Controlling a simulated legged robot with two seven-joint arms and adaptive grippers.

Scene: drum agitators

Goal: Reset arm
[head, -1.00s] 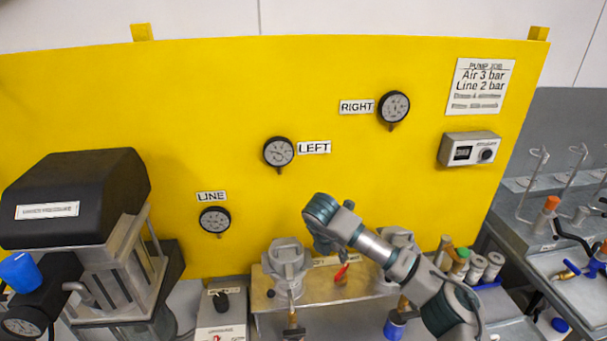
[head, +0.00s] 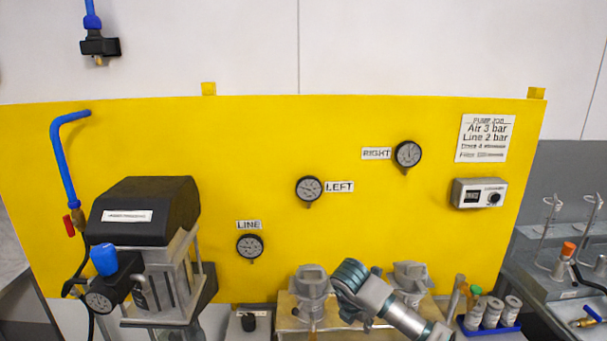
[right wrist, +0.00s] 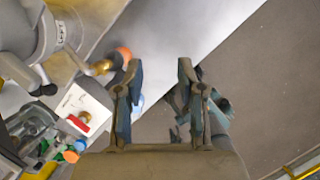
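My right arm comes in from the lower right in the head view. Its grey and teal end (head: 356,286) is in front of the bench, between the two grey pump heads (head: 311,281) (head: 411,277). Its fingertips cannot be made out there. In the right wrist view my right gripper (right wrist: 161,78) is open, with two separate teal fingers and nothing between them. Its fingers overlap the bench edge and the floor in that view. My left gripper cannot be made out in any view.
A yellow board (head: 230,140) with several gauges stands behind the bench. A black-topped machine (head: 145,215) is at left. A blue rack (head: 489,326) holds grey cylinders at right. The wrist view shows a red handle (right wrist: 78,124), an orange knob (right wrist: 124,57) and open floor (right wrist: 255,90).

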